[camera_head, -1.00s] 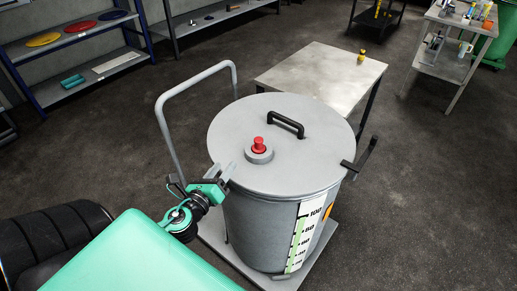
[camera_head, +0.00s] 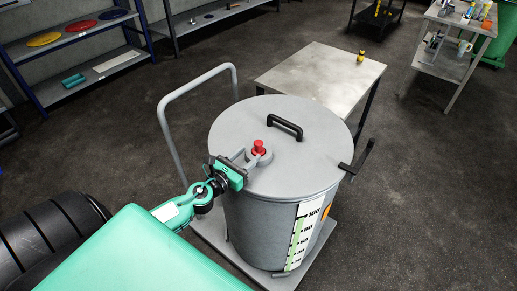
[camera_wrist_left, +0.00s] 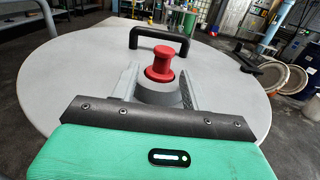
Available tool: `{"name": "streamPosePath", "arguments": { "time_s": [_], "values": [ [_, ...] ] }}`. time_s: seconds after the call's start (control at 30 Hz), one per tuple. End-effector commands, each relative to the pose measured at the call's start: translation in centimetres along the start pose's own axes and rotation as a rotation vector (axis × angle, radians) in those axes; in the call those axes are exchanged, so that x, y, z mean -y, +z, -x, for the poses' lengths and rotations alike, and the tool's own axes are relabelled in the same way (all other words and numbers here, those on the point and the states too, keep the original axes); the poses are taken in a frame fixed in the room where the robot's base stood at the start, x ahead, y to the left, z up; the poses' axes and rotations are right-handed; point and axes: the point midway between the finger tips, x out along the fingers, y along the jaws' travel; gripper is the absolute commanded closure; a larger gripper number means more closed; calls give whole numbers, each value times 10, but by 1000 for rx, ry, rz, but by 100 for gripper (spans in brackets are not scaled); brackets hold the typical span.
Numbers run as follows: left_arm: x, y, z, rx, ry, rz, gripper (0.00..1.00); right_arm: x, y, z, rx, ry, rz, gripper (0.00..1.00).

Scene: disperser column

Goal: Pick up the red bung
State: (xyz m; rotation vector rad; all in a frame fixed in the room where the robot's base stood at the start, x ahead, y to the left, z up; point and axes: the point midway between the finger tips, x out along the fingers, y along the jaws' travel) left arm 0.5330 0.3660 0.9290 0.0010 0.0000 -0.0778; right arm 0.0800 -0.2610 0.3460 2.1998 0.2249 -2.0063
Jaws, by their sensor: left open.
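The red bung (camera_head: 258,147) stands upright in a grey collar (camera_head: 259,158) on the lid of the grey drum (camera_head: 235,180). In the left wrist view the bung (camera_wrist_left: 161,64) is straight ahead, between the two finger lines. My left gripper (camera_head: 250,158) is open, its fingers reaching over the lid from the left towards the bung. In the wrist view the fingers (camera_wrist_left: 158,84) lie either side of the collar; contact cannot be told. The collar's lower front is partly hidden by the gripper body. My right gripper is not in view.
A black lid handle (camera_head: 285,127) arches behind the bung. The drum stands on a trolley with a tall grey push bar (camera_head: 160,115) at left. A black lever (camera_head: 358,160) sticks out at the drum's right. A metal table (camera_head: 318,75) stands behind.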

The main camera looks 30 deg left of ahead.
Motion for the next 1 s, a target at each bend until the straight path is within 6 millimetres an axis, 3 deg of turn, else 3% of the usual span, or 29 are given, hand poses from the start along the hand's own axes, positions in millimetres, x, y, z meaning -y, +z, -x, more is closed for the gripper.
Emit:
{"name": "streamPosePath", "arguments": {
  "time_s": [0.27, 0.63, 0.97, 1.0],
  "values": [
    [1, 2, -14, 1, 0, 1, 54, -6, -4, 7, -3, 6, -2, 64],
    [3, 4, -55, 1, 0, 1, 54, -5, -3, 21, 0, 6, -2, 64],
    [4, 2, -59, -1, -1, 1, 54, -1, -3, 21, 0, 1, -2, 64],
    [4, 2, -59, -1, -1, 1, 61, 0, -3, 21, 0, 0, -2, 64]
  ]
}}
